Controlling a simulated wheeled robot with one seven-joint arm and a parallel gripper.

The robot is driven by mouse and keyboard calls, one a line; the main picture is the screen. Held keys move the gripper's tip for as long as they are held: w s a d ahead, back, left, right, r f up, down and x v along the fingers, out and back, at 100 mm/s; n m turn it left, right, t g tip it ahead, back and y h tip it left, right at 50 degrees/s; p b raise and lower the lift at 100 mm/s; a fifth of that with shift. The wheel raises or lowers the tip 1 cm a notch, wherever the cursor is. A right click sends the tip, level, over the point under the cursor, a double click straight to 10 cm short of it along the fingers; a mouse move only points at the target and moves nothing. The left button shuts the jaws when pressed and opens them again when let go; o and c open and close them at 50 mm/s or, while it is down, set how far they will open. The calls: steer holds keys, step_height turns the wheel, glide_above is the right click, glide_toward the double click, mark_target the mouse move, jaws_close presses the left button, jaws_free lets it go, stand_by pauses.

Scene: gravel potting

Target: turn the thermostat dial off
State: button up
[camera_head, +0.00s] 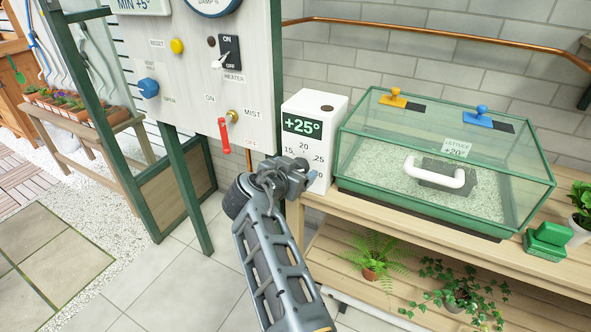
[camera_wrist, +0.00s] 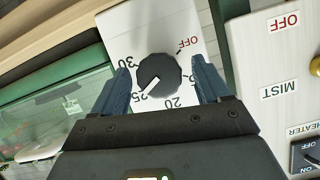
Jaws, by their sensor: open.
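The thermostat (camera_head: 315,115) is a white box with a green "+25°" display, standing at the left end of the wooden bench. Its dark round dial (camera_wrist: 159,74) shows in the wrist view, with numbers and a red OFF around it. The dial's white pointer is turned toward the 25 mark. In the head view my gripper and wrist hide the dial. My gripper (camera_head: 290,174) is at the thermostat's front. In the wrist view its two blue fingers (camera_wrist: 160,70) are open, one on each side of the dial; I cannot tell whether they touch it.
A glass propagator case (camera_head: 445,155) with a green frame and white handle stands right of the thermostat. Left is a control panel (camera_head: 205,75) with knobs, a heater switch and a red mist lever (camera_head: 224,136). Potted plants (camera_head: 372,258) sit on the lower shelf.

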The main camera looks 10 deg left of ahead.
steer(key=c, duration=1)
steer(key=shift+c, duration=0.2)
